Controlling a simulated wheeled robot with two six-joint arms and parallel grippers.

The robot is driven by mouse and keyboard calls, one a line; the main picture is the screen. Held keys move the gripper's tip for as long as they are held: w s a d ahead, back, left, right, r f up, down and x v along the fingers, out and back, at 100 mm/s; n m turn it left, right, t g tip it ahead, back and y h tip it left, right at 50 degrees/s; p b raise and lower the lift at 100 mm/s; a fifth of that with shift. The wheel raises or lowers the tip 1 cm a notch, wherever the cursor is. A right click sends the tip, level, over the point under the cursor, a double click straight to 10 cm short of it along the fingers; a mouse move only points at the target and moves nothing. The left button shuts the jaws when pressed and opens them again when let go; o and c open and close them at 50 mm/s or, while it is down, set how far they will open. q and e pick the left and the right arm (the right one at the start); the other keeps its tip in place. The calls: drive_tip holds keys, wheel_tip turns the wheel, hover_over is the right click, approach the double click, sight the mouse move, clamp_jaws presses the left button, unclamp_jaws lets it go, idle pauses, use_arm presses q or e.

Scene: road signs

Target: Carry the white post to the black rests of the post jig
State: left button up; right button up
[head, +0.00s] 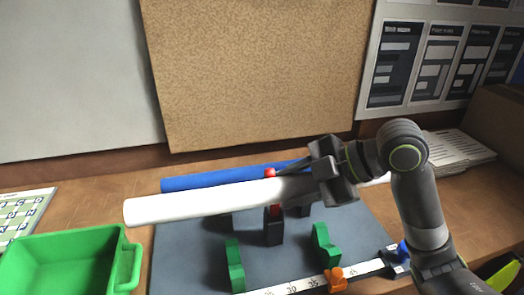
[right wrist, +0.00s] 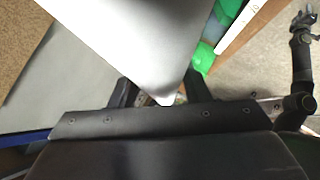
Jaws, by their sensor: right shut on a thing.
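The white post (head: 190,204) is held nearly level, slanting slightly up to the right, in the head view. My right gripper (head: 298,182) is shut on it right of its middle and hides that part. In the right wrist view the post (right wrist: 140,35) fills the space ahead of the jaws. The post jig has a grey base (head: 190,265) and black rests, one (head: 274,232) below the post; other dark blocks are partly hidden by post and gripper. The post looks above the rests, with no clear contact.
A blue post (head: 190,183) lies behind the white one. Green rests (head: 234,266) (head: 325,245) stand in front, with a ruler (head: 300,287) and orange slider (head: 335,279). A red piece (head: 271,172) shows near the gripper. A green bin (head: 65,262) stands at left.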

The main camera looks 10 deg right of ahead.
wheel_tip(320, 180, down, 3)
drive_tip(key=shift+r+b, duration=0.15)
drive_tip(key=shift+b, duration=1)
wheel_tip(320, 180, up, 4)
drive_tip(key=p, duration=0.3)
drive_tip(key=shift+f, duration=0.35)
drive_tip(key=shift+f, duration=0.15)
wheel_tip(320, 180, down, 17)
drive_tip(key=shift+f+p, duration=0.1)
drive_tip(key=shift+p, duration=1.15)
